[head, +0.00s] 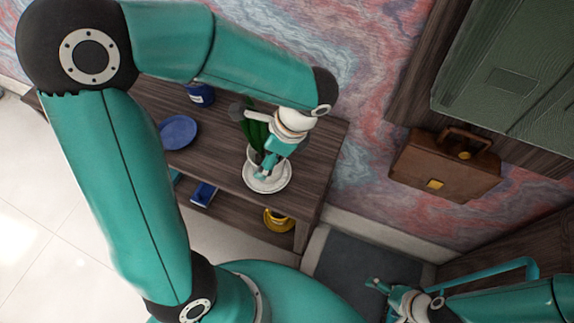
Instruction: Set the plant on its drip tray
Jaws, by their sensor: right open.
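The plant (254,130) has dark green upright leaves and stands in a white pot (251,157), partly hidden by my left gripper. Beneath the pot is a round white drip tray (284,183) on the wooden shelf unit's top, near its front right corner. The pot appears to be over the tray, but whether it rests on it cannot be told. My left gripper (264,172) points down at the pot's right side, its fingers overlapping the pot and tray. Its grip is unclear. My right gripper (383,299) is open, low at the bottom right, far from the plant.
On the wooden unit (215,164) are a blue plate (179,132) and a blue container (201,94). A lower shelf holds a blue item (204,194) and a yellow item (278,220). A brown briefcase (444,173) is at the right. A grey mat (335,265) lies below.

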